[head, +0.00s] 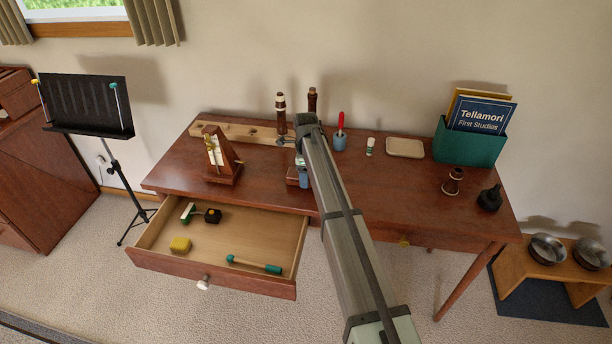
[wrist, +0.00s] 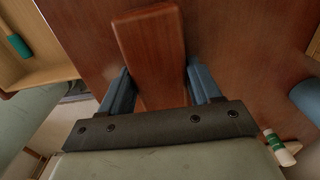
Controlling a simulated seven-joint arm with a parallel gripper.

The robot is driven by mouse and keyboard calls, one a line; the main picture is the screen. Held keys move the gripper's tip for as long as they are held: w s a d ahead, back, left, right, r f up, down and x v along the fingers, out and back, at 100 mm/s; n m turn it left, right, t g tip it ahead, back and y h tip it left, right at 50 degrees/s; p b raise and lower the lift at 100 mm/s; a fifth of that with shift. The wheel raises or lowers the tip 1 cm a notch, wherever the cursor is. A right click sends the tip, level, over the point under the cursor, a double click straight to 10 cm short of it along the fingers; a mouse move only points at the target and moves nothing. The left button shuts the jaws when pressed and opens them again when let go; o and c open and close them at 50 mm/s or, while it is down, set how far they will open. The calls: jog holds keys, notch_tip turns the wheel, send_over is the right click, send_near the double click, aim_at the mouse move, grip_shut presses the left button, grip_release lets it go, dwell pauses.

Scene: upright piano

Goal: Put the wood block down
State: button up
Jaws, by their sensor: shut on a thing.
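The wood block (wrist: 150,50) is a smooth reddish-brown piece. In the wrist view it stands out between the two blue fingers of my gripper (wrist: 158,88), which is shut on it. In the head view my gripper (head: 303,180) is low over the middle of the desk (head: 370,205), right of the metronome. Only a small part of the block (head: 292,176) shows there beside the fingers; my arm hides the rest. I cannot tell whether the block touches the desk top.
An open drawer (head: 225,240) juts out at front left, holding a yellow block, a green-handled tool and other small items. The metronome (head: 219,158) stands to the left. Behind are dark wooden pieces, a blue cup (head: 340,142) and a tray (head: 405,148). The desk's right-centre is clear.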

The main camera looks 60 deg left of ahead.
jog(key=shift+f, duration=0.2)
jog(key=shift+f, duration=0.15)
jog(key=o, duration=1.2)
jog(key=shift+c, duration=0.2)
notch_tip(320, 180, up, 12)
